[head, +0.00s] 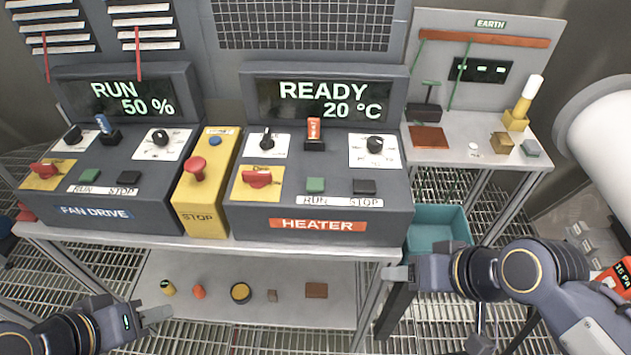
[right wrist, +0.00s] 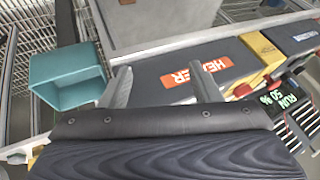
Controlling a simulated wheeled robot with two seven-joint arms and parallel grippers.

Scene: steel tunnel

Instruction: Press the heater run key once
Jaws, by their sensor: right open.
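The heater panel (head: 240,220) is a dark console with an orange HEATER label (head: 317,225); its display (head: 325,100) reads READY and 20 °C. Its green run key (head: 316,185) sits above the word RUN, left of the dark stop key (head: 364,187). In the right wrist view the HEATER label (right wrist: 197,73) shows beyond the fingers; the run key cannot be made out there. My right gripper (right wrist: 162,85) is open and empty, in front of and below the console's right end. My left gripper (head: 155,313) is at the lower left, away from the heater; its jaw opening is unclear.
The fan drive panel (head: 150,217) stands left, its display reading RUN 50 %. A yellow box with a red stop button (head: 195,168) sits between the panels. A teal bin (head: 437,226) is right of the heater. Small items lie on the lower shelf (head: 215,312).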

